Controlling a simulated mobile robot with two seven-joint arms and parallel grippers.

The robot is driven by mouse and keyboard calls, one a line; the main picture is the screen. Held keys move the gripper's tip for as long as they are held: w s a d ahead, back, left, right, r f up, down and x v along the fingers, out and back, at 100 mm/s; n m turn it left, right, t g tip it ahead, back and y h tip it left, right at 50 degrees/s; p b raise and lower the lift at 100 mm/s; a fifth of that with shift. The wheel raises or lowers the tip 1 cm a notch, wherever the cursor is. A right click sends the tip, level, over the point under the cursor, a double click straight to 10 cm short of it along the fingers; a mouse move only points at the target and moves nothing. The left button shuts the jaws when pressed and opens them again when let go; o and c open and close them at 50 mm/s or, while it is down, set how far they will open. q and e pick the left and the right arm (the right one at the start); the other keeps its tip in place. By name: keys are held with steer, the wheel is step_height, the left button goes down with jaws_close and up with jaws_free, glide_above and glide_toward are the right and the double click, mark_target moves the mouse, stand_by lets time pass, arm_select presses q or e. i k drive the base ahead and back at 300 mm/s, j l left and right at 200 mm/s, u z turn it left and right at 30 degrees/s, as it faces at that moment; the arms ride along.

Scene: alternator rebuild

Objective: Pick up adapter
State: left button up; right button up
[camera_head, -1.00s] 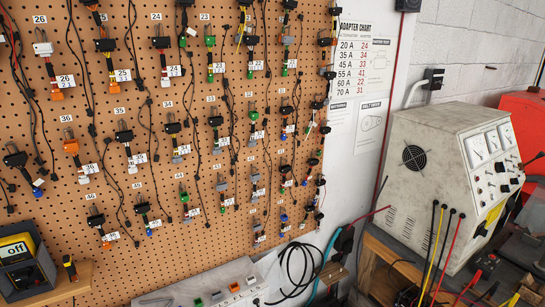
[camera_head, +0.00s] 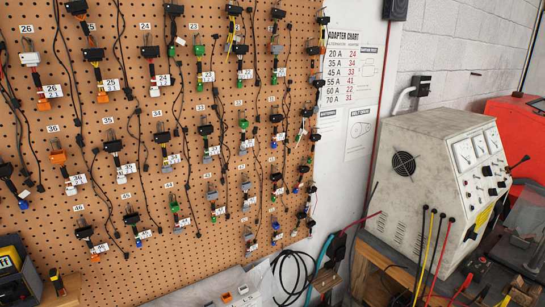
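Many adapters hang in rows on a brown pegboard (camera_head: 135,262) on the left, each below a white number label. One with a white top and orange end (camera_head: 36,72) hangs under label 26 at the upper left. An orange-topped adapter (camera_head: 62,165) hangs under label 36. Another with a green top (camera_head: 198,55) hangs under label 23. An adapter chart (camera_head: 350,62) on the wall lists amperages beside red numbers. Which adapter is meant cannot be told. Neither of my grippers is in view.
A grey test machine (camera_head: 440,170) with dials stands at the right. Test leads (camera_head: 430,245) rise in front of it. A yellow and dark meter (camera_head: 15,270) sits at the lower left. A grey box (camera_head: 215,290) with connectors is at the bottom centre. A red object (camera_head: 515,125) is at the far right.

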mark_target(277, 176)
steer(key=i+u, duration=0.1)
steer(key=i, duration=0.45)
steer(key=i+l+u, duration=0.1)
steer(key=i, duration=0.5)
steer(key=i+l+u, duration=0.15)
steer(key=i, duration=0.4)
